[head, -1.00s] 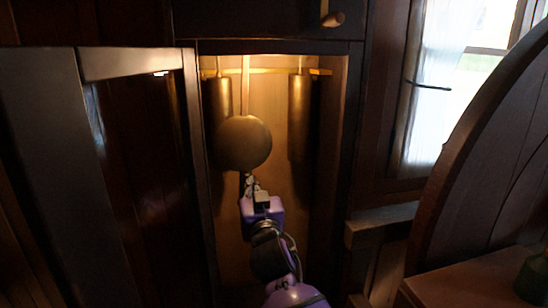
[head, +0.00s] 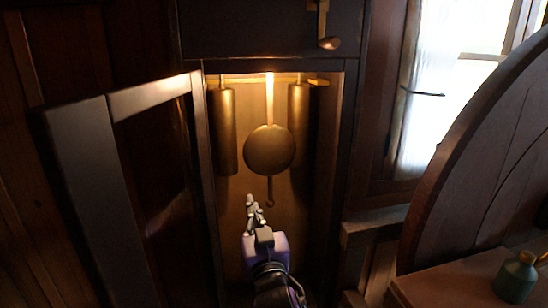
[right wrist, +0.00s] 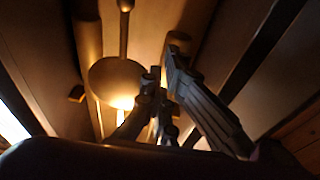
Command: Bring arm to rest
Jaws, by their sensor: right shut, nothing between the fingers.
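A round brass pendulum bob (head: 269,149) hangs on its rod inside the open, lit clock case, between two brass weights (head: 223,130) (head: 299,125). My right gripper (head: 251,198) is in front of the case opening, below and slightly left of the bob. It is shut and empty, and a gap shows between it and the bob in the head view. In the right wrist view the shut fingers (right wrist: 168,85) show close up, with the bob (right wrist: 116,82) left of them. My left gripper is not in view.
The case door (head: 85,190) stands open at the left. A drawer or panel with a brass handle (head: 328,43) is above the case. A curved wooden panel (head: 470,170) and a table edge with a green bottle (head: 515,277) are at the right, below a window (head: 430,110).

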